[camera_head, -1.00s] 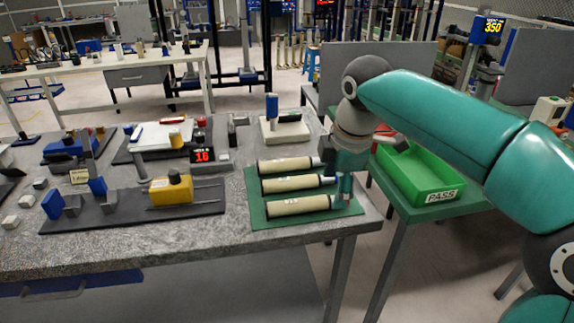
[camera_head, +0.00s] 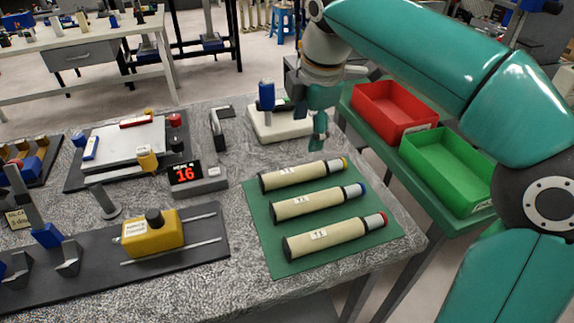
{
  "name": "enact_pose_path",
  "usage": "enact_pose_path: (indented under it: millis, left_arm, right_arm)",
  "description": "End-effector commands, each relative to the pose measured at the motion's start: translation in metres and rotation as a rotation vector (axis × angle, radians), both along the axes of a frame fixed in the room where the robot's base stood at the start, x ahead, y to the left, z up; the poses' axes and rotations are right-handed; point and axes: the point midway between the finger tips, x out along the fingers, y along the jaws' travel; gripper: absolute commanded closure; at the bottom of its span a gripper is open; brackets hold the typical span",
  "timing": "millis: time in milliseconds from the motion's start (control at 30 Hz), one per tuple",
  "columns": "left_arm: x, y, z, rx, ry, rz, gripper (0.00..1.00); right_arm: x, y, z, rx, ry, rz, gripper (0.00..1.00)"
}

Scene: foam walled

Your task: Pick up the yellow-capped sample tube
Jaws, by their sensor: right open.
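Three cream sample tubes lie side by side on a green mat (camera_head: 262,235). The farthest tube (camera_head: 300,175) has a yellow cap (camera_head: 345,163) at its right end. The middle tube (camera_head: 310,203) has a blue cap, and the nearest tube (camera_head: 325,238) has a red one. My right gripper (camera_head: 319,143) is open and points down by the cap end of the yellow-capped tube, with nothing seen in it. It looks apart from the tube; its exact height is hard to tell. My left gripper is out of view.
A white block with a blue-topped post (camera_head: 267,97) stands just behind the mat, close to my right gripper. A display reading 16 (camera_head: 186,173) and a yellow box (camera_head: 152,235) stand left. Red (camera_head: 392,110) and green (camera_head: 450,165) bins sit on the right.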

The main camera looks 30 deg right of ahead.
Motion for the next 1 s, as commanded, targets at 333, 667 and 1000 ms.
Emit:
enact_pose_path:
  millis: [333,667,1000]
  left_arm:
    - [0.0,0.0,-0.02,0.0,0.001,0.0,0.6]
    - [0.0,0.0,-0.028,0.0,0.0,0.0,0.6]
    - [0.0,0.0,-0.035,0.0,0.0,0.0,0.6]
  right_arm:
    - [0.011,-0.01,-0.065,0.0,0.005,-0.017,0.33]
    - [0.023,-0.014,-0.108,0.0,0.001,-0.018,0.33]
    - [0.035,-0.018,-0.14,0.001,0.004,-0.019,0.33]
